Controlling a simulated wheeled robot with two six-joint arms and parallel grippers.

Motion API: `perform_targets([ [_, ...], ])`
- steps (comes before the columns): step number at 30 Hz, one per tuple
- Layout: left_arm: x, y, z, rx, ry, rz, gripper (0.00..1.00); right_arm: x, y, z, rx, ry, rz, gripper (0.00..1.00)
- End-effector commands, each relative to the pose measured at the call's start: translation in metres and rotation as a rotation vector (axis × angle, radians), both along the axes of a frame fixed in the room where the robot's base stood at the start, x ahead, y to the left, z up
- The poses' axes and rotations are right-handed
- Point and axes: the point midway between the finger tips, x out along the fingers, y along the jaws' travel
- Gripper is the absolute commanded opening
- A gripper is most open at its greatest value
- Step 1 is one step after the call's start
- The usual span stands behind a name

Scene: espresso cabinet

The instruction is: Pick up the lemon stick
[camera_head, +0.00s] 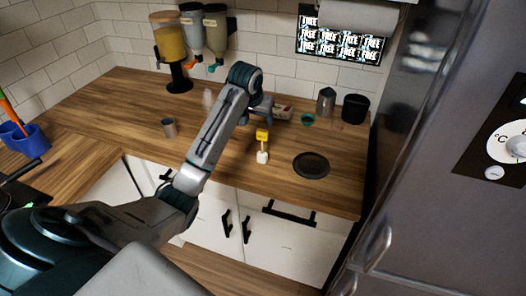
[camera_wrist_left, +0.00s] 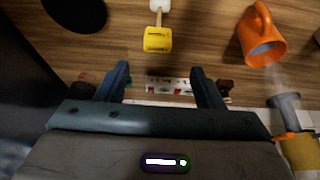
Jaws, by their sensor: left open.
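The lemon stick, with a yellow block-shaped head (camera_head: 262,135) and a white end (camera_head: 262,157), is on the wooden counter in front of my left gripper. In the left wrist view its yellow head (camera_wrist_left: 157,40) is at the top middle, and its white end is near the top edge. My left gripper (camera_wrist_left: 160,70) is open, with nothing between its fingers, and the lemon stick is apart from it, beyond the fingertips. In the head view the left gripper (camera_head: 262,108) is partly hidden by its own arm. My right gripper is not in view.
A dark round plate (camera_head: 311,165) lies right of the lemon stick. A small box (camera_head: 283,112) sits behind it. A metal cup (camera_head: 169,127) stands left. An orange mug (camera_wrist_left: 262,42) shows in the wrist view. Dispensers (camera_head: 203,35) hang behind; a fridge (camera_head: 440,150) bounds the right.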

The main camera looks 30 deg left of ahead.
Motion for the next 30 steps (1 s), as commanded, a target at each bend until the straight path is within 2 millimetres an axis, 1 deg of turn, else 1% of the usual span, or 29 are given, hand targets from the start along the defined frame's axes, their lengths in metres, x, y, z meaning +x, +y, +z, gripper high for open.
perform_targets([
  [1, 0.002, 0.0, -0.007, -0.002, 0.005, 0.0, 0.62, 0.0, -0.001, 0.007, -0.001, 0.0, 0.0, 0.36],
  [6, 0.011, 0.002, -0.027, 0.001, 0.002, -0.001, 0.62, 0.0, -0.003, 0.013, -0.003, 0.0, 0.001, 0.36],
  [10, 0.014, 0.002, -0.033, 0.0, 0.001, -0.001, 0.62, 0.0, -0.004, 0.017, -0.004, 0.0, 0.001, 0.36],
  [13, 0.016, 0.001, -0.041, -0.002, 0.003, 0.0, 0.62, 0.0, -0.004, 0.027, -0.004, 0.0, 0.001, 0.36],
  [17, 0.02, 0.0, -0.058, -0.001, 0.004, 0.0, 0.62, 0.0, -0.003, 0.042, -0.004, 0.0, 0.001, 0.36],
  [21, 0.027, 0.002, -0.075, 0.0, 0.002, -0.001, 0.62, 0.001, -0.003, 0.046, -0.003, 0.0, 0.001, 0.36],
  [25, 0.029, 0.003, -0.081, 0.002, -0.001, -0.001, 0.62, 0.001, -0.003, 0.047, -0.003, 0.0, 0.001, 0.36],
  [30, 0.03, 0.003, -0.082, 0.002, -0.001, -0.001, 0.62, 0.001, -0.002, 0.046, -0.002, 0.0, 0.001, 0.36],
])
